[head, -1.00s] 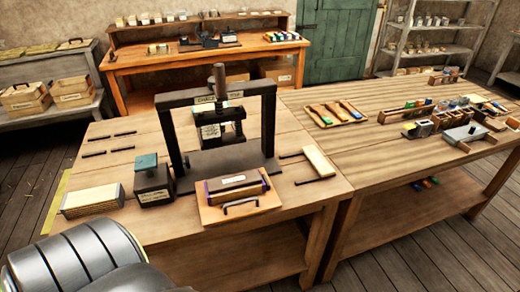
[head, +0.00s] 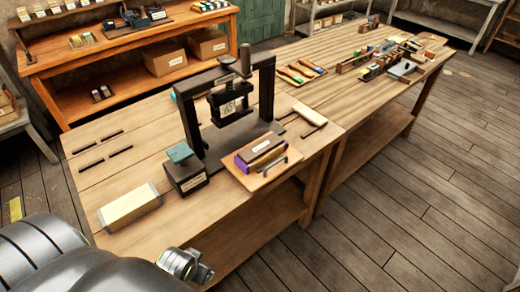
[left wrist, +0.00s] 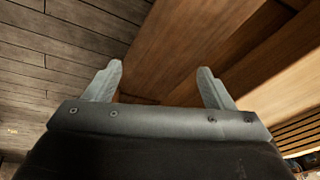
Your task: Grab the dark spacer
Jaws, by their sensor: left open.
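Several thin dark bars lie flat on the near workbench in the head view. Some are at the left (head: 90,166), and others lie beside a pale board (head: 310,114) right of the press. I cannot tell which one is the dark spacer. The black handwheel press (head: 266,95) stands mid-bench, with a wooden tray (head: 262,180) before it. My left arm enters at the lower left, its wrist end low in front of the bench. My left gripper (left wrist: 160,68) is open and empty in the left wrist view, with wood and floor beyond. My right gripper is not in view.
A dark box with a teal block (head: 187,178) and a pale stack (head: 130,206) stand left of the tray. A second workbench (head: 350,95) with trays and small parts extends behind right. Bare bench surface lies around the left bars.

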